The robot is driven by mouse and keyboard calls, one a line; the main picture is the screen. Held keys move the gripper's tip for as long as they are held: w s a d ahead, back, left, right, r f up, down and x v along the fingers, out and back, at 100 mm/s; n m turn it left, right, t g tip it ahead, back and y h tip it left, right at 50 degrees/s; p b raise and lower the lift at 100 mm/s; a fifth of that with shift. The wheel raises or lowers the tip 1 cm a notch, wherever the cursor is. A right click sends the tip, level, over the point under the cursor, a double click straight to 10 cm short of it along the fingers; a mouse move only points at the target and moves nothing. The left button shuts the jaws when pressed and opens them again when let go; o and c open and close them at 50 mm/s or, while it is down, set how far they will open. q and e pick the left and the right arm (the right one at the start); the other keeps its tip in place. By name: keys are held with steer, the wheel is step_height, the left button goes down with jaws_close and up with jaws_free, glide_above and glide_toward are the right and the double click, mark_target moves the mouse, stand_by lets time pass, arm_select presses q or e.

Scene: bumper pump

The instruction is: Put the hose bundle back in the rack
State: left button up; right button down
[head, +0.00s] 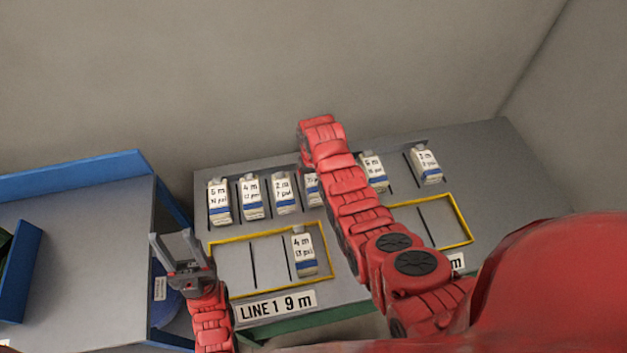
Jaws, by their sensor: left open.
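Several white hose bundles with blue bands and length labels stand in a row along the back of the grey rack (385,150), such as a 5 m one (219,202), a 4 m one (252,197) and a 2 m one (285,193). Another hose bundle (304,252), marked 4 m, stands in the right slot of the left yellow frame (226,240). My left gripper (171,237) is open and empty, left of that frame. My right arm (350,190) reaches across the rack and partly covers one back-row bundle (312,188). Its gripper is not visible.
A LINE 1 9 m sign (276,306) is on the front edge. A right yellow frame (462,220) shows no bundle in its visible part. A grey bench with blue edging (80,175) stands at left, with a blue object below its right side. A wall is behind.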

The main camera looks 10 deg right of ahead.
steer(key=shift+f, duration=0.15)
jaws_free()
